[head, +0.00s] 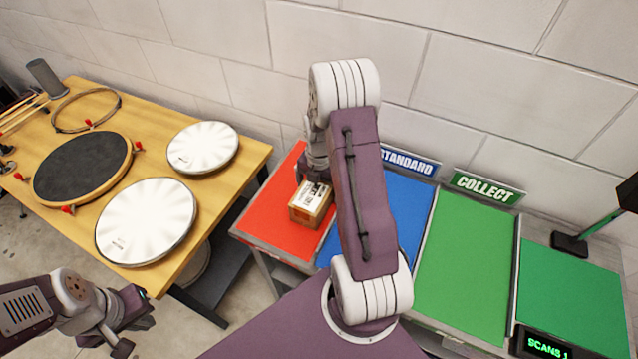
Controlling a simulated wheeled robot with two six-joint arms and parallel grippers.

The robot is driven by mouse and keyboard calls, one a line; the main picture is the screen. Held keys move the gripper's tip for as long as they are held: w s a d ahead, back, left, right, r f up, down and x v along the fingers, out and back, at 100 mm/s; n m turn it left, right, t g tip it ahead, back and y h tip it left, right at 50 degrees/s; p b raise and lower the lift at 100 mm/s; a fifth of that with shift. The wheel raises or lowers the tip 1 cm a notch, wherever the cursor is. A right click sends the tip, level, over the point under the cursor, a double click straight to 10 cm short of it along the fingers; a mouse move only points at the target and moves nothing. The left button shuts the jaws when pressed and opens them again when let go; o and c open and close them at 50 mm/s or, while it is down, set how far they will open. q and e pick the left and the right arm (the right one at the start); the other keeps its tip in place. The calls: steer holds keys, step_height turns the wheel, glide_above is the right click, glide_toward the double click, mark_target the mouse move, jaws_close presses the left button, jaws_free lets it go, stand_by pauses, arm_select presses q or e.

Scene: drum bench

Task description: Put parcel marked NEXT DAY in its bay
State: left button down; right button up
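A small brown cardboard parcel (299,216) with a white label sits on the red bay (262,218), near its right edge beside the blue bay. The label's words are too small to read. My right arm crosses the middle of the view, and its gripper (314,178) is at the parcel's top, partly hidden behind the arm. I cannot tell whether its fingers touch the parcel. Any sign over the red bay is hidden by my arm. My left gripper (135,322) is at the lower left, away from the parcel, with nothing seen in it; its finger gap is unclear.
The blue bay (405,212) has a STANDARD sign (409,162); the green bay (465,265) has a COLLECT sign (485,188). Another green mat (570,290) lies right, by a SCANS 1 display (545,346) and a dark stand (570,244). A wooden bench (160,118) with drum parts stands left.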

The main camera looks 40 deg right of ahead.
step_height(320, 180, up, 12)
steer(key=s+a+m, duration=0.1)
steer(key=a+m, duration=0.2)
steer(key=s+a+m, duration=0.1)
steer(key=a+m, duration=0.2)
steer(key=m, duration=0.1)
steer(key=s+a+f+m, duration=0.1)
steer(key=a+m, duration=0.2)
steer(key=m, duration=0.1)
steer(key=shift+s+a+t, duration=0.2)
steer(key=shift+s+t, duration=0.1)
steer(key=shift+s, duration=0.05)
steer(key=s+a+f+m, duration=0.1)
steer(key=s+a+m, duration=0.5)
steer(key=m, duration=0.6)
steer(key=shift+s+a+f+m+t, duration=0.3)
steer(key=shift+s+f, duration=0.05)
steer(key=shift+s, duration=0.05)
